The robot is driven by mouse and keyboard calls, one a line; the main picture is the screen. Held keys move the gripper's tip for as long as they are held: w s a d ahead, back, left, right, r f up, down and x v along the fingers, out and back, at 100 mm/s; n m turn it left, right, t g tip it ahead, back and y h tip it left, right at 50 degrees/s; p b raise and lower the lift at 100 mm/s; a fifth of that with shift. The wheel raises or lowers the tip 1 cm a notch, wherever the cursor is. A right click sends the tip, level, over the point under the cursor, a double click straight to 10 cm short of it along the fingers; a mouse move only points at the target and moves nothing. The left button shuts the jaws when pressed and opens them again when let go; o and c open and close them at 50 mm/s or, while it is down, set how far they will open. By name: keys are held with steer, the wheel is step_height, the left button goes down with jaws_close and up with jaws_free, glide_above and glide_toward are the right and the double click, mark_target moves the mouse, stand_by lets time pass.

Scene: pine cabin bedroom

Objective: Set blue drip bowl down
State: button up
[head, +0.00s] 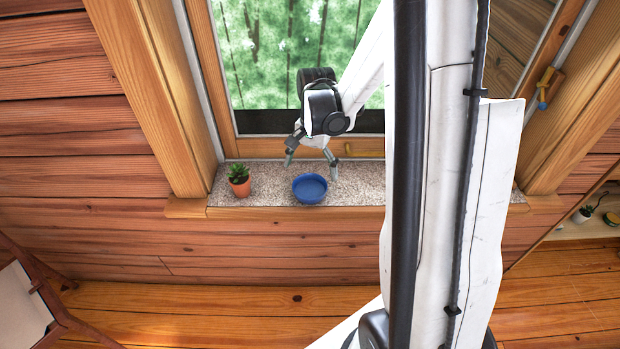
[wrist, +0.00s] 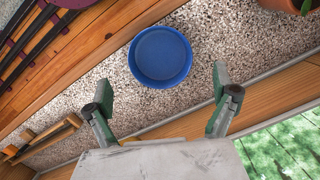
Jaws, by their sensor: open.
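The blue drip bowl (head: 310,188) sits upright on the speckled window sill (head: 268,186), near its front edge. In the wrist view the bowl (wrist: 160,57) looks empty and lies beyond my fingertips. My gripper (head: 313,170) is above the sill, close behind the bowl, with its fingers spread wide. In the wrist view my gripper (wrist: 160,85) is open, with nothing between the fingers, and the bowl appears apart from both of them.
A small potted succulent (head: 239,181) stands on the sill left of the bowl. The window (head: 275,60) is behind my gripper, with wooden frame posts at the sides. The sill is bare between the pot and the bowl.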

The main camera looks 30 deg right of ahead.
steer(key=s+a+r+n+t+h, duration=0.15)
steer(key=a+r, duration=0.25)
steer(key=r, duration=0.4)
steer(key=s+a+r+n+t, duration=0.2)
steer(key=s+a+r+n, duration=0.15)
steer(key=r, duration=0.45)
steer(key=s+a+r+n+t, duration=0.4)
steer(key=s+a+r+n, duration=0.1)
steer(key=s+a+n, duration=0.1)
steer(key=s+a, duration=0.1)
steer(key=s, duration=0.1)
steer(key=shift+s+a+p, duration=0.25)
steer(key=shift+s+p, duration=0.15)
